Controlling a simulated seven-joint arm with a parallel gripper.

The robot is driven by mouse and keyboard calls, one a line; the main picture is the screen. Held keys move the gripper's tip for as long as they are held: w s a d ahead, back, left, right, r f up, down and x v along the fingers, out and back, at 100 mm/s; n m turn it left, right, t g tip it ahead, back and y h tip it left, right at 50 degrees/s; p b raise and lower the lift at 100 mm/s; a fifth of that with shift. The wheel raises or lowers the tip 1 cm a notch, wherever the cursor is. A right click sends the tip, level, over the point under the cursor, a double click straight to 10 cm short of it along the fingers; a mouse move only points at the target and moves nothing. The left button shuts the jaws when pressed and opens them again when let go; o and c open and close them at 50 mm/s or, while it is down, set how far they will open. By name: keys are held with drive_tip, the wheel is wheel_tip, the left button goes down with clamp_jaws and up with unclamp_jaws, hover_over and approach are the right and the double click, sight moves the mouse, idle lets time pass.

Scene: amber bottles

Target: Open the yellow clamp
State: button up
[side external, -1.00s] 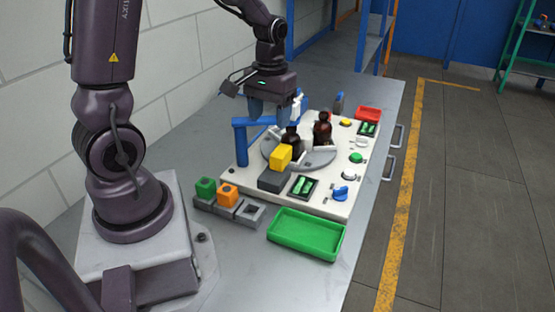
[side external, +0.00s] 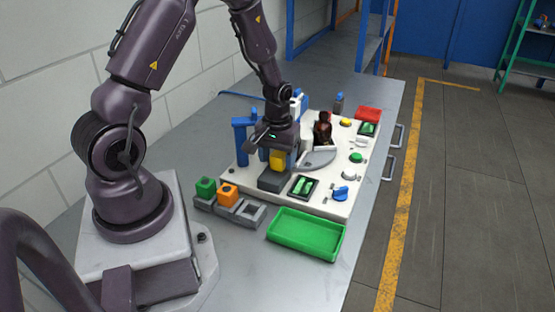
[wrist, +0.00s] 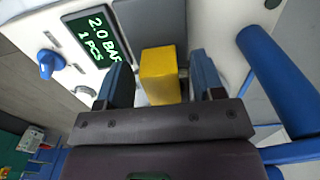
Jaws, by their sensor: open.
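The yellow clamp block (side external: 278,158) stands over a dark grey base (side external: 274,180) on the white board's near side. My gripper (side external: 277,163) points down over it, with its blue fingers apart on either side. In the wrist view the yellow clamp (wrist: 160,76) fills part of the gap between the fingers of my gripper (wrist: 159,66).
A blue post (side external: 240,145) stands close left of my gripper. A lit display (side external: 304,186), blue knob (side external: 340,193) and green tray (side external: 306,236) lie right and in front.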

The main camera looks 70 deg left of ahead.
sight(272, 177)
drive_tip(key=shift+f, duration=0.5)
clamp_jaws()
drive_tip(key=shift+s+d, duration=1.25)
drive_tip(key=shift+d, duration=0.05)
unclamp_jaws()
drive_tip(key=shift+r, duration=0.1)
wheel_tip(272, 177, up, 13)
